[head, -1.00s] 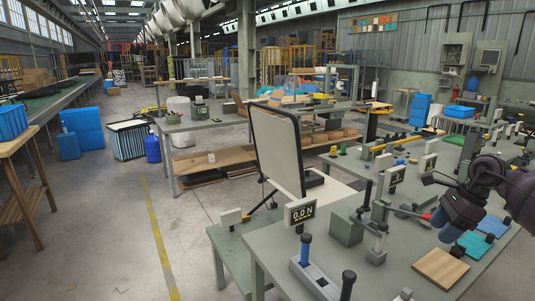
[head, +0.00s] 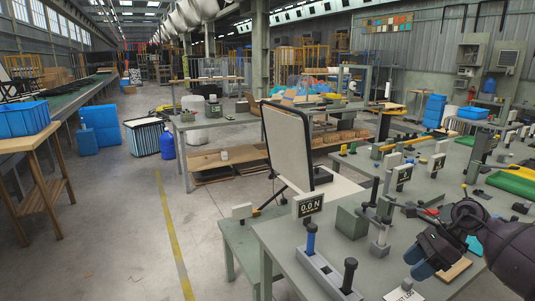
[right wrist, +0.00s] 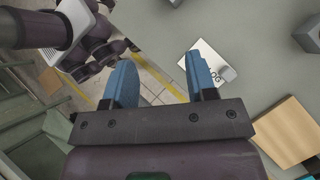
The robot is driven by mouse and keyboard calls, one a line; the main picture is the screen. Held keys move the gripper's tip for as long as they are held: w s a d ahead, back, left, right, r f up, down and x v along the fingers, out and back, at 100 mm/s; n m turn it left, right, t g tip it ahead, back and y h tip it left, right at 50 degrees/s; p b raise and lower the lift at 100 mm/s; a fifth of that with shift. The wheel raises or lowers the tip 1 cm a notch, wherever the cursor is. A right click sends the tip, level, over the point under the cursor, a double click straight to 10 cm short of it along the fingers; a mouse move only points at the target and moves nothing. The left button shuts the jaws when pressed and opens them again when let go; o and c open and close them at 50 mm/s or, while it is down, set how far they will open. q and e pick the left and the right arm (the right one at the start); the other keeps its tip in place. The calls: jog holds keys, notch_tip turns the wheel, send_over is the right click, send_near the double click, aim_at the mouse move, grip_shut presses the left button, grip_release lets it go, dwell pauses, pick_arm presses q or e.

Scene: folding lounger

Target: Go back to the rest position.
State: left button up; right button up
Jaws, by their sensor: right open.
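The folding lounger (head: 290,145) stands in the middle of the head view, its pale panel in a dark frame raised and tilted back. My right gripper (head: 425,262) is over the near right part of the grey-green workbench (head: 290,240). Its blue fingers are apart and nothing shows between them. In the right wrist view, the open right gripper (right wrist: 162,82) has floor tiles and a yellow line below it, beside the bench edge. My left gripper is not seen in the head view.
A force display (head: 309,205) reading 0.0 N stands on the bench's near left edge. A post fixture (head: 320,270) and a grey block (head: 351,222) are close by. A wooden board (head: 458,269) is partly hidden by my right arm. Open floor (head: 110,230) lies left.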

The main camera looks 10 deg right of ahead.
jog(key=s+a+f+m+t+y, duration=0.25)
jog(key=a+m+t+y, duration=0.25)
jog(key=a+m, duration=0.25)
jog(key=s+d+f+m+t+h, duration=0.2)
jog(key=s+d+f+m+h, duration=0.55)
jog(key=m, duration=0.85)
jog(key=s+d+f+m+t+h, duration=0.25)
jog(key=s+f+m+h, duration=0.35)
jog(key=s+m, duration=0.65)
jog(key=w+a+f+m, duration=0.1)
jog(key=a+f+m, duration=0.2)
jog(key=a, duration=0.7)
jog(key=w+a+f+m+y, duration=0.1)
jog(key=w+a+f+m, duration=0.1)
jog(key=a+m, duration=0.6)
jog(key=shift+a+f+m, duration=0.3)
jog(key=shift+a+f, duration=0.35)
jog(key=shift+a, duration=0.4)
jog(key=shift+t, duration=0.25)
